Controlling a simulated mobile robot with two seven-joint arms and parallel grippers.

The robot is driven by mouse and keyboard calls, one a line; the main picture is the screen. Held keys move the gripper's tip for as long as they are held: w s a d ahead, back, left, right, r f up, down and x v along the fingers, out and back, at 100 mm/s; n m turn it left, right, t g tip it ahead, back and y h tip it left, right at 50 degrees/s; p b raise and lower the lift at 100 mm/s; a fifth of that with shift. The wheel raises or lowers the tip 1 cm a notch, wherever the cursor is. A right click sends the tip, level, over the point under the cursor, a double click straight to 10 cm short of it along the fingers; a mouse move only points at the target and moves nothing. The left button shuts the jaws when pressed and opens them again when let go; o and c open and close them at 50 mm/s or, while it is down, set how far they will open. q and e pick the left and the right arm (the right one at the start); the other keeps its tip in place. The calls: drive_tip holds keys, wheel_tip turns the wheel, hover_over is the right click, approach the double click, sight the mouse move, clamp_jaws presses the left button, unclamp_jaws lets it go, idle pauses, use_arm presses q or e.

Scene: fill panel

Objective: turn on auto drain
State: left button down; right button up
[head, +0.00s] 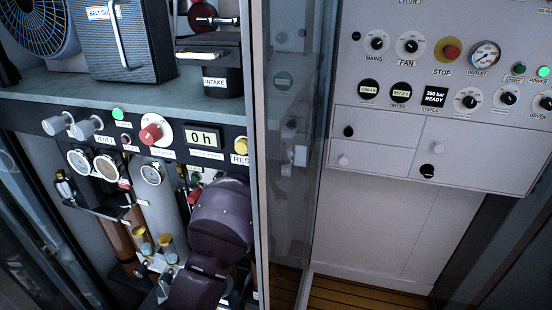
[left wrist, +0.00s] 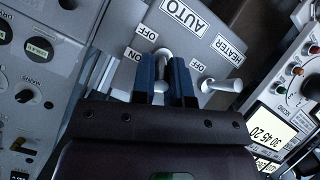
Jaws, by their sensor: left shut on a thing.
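In the left wrist view a grey plate labelled AUTO (left wrist: 181,14) carries a switch with OFF and ON labels. The rest of its name is cut off at the frame edge. My left gripper (left wrist: 164,72) has its two blue fingers on either side of this pale switch lever (left wrist: 162,54) and is shut on it. The fingers hide part of the lever. In the head view my purple left arm covers the switch area under the left shelf. My right gripper is in neither view.
A second pale lever, the heater switch (left wrist: 222,86), stands close to the right of my fingers. Lit displays (left wrist: 272,131) lie further right. In the head view, gauges (head: 107,167), the hour display (head: 204,138) and a yellow reset button (head: 241,146) surround my arm. A glass door (head: 290,140) stands to its right.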

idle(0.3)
use_arm(q)
drive_tip(key=c, duration=1.1)
unclamp_jaws()
drive_tip(key=shift+c, duration=0.2)
